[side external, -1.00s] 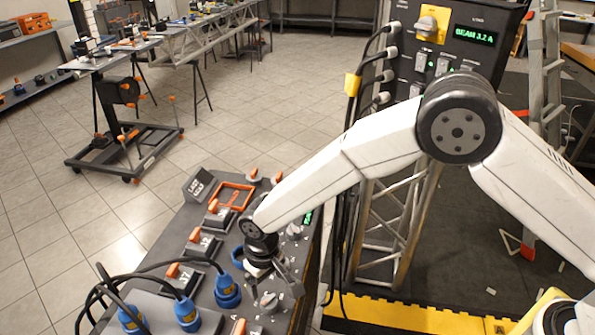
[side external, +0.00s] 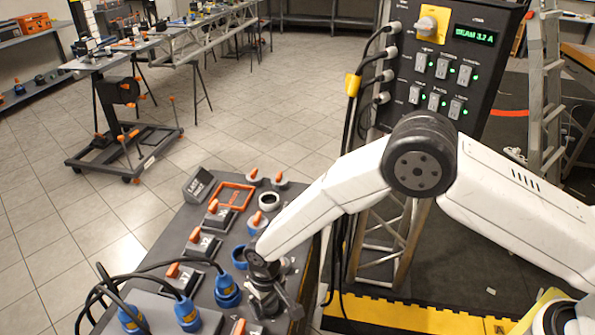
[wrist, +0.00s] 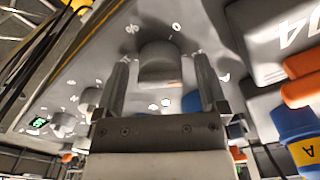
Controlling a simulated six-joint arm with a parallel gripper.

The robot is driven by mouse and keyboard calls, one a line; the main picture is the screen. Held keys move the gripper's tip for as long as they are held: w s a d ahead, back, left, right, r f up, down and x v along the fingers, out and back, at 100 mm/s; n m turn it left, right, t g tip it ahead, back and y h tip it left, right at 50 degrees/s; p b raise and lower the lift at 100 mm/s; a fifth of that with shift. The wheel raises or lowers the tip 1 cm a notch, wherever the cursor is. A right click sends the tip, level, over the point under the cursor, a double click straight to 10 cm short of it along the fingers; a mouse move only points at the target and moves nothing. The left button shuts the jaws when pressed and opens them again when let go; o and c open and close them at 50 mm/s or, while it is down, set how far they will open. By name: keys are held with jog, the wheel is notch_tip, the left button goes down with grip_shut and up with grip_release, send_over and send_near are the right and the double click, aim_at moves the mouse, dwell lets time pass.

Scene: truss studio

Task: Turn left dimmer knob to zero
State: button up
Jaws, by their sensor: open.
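A grey round dimmer knob (wrist: 160,65) sits on the grey console panel between the two fingers of my gripper (wrist: 162,72) in the wrist view. A scale with a 0 and a percent mark is printed around it. The fingers are open, one on each side of the knob; I cannot tell whether they touch it. In the side external view my gripper (side external: 272,303) is low over the near right part of the console (side external: 222,262) and hides the knob. More knobs (wrist: 90,98) stand to the left in the wrist view.
Orange-handled switches (side external: 205,237) and blue plugs with black cables (side external: 187,312) stand left of my gripper. In the wrist view a blue plug (wrist: 295,122) is close on the right. A tall black power panel (side external: 450,70) stands behind the console.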

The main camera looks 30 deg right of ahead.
jog(key=shift+f, duration=0.1)
grip_shut()
jog(key=shift+n, duration=0.5)
jog(key=n, duration=1.1)
dwell(0.3)
dwell(0.4)
grip_release()
